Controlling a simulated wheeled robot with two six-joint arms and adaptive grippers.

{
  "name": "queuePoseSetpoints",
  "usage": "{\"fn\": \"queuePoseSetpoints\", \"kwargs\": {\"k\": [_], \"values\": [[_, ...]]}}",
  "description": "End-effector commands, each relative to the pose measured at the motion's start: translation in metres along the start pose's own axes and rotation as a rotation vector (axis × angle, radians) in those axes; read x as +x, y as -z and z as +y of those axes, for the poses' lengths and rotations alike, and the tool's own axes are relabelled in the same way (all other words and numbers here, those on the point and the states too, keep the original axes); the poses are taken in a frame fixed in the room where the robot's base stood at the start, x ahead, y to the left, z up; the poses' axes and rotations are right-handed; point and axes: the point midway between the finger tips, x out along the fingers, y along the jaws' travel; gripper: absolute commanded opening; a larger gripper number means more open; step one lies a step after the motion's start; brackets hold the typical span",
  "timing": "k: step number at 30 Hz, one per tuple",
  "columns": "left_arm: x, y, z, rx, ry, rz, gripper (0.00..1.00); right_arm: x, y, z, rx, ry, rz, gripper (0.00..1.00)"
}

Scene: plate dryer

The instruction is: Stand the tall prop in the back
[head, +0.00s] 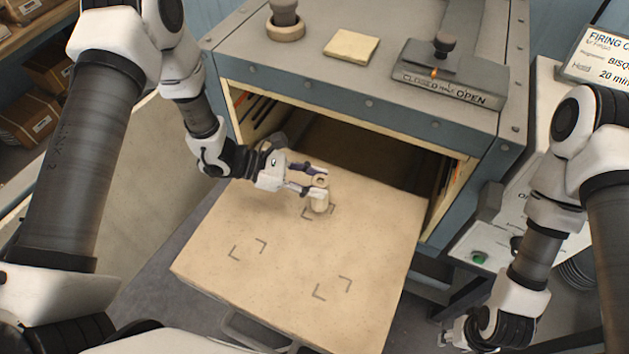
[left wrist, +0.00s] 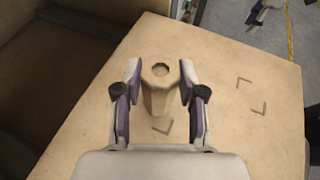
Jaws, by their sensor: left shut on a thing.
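The tall prop (head: 319,195) is a cream post with a round hole in its top. It stands upright at the back corner-mark spot on the pulled-out kiln shelf (head: 290,245). My left gripper (head: 313,182) is shut on it from the left side. In the left wrist view the prop (left wrist: 160,92) sits between the two fingers of my left gripper (left wrist: 160,88). Whether its base touches the shelf is hard to tell. My right gripper (head: 452,338) is at the lower right, away from the shelf, and its fingers are too small to read.
Two more corner-marked spots, front left (head: 248,248) and front right (head: 332,288), are bare. The kiln (head: 350,90) stands close behind, its opening edge above the shelf's back. A slider block (head: 445,70) and a yellow pad (head: 351,46) are on its top.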

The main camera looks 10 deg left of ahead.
Motion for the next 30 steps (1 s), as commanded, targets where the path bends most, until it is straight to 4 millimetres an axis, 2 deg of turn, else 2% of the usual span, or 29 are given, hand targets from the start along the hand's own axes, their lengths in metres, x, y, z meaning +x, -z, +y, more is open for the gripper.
{"fn": "queuePoseSetpoints", "kwargs": {"k": [1, 4, 12, 13, 15, 26, 30], "values": [[0.002, 0.006, -0.002, -0.006, 0.003, 0.001, 0.0, -0.009, 0.0, 0.0, 0.0, 0.0, 0.0, 0.4], [0.007, 0.018, -0.001, -0.001, 0.002, -0.001, 0.0, -0.012, 0.0, 0.0, 0.0, 0.0, 0.001, 0.4], [0.009, 0.022, -0.001, 0.0, 0.001, -0.001, 0.0, -0.007, 0.0, 0.0, 0.0, 0.0, 0.001, 0.4], [0.009, 0.023, -0.001, 0.0, 0.001, 0.0, 0.43, -0.006, 0.0, 0.0, 0.0, 0.0, 0.0, 0.4], [0.008, 0.022, -0.001, 0.0, 0.001, 0.0, 0.65, -0.008, 0.0, 0.0, 0.0, 0.0, 0.0, 0.4], [0.006, 0.02, -0.001, -0.001, -0.001, 0.0, 0.65, -0.01, 0.0, 0.0, 0.0, 0.0, 0.001, 0.4], [-0.015, 0.022, 0.001, -0.002, -0.006, -0.002, 0.65, -0.002, 0.0, 0.0, 0.0, 0.0, 0.001, 0.4]]}}
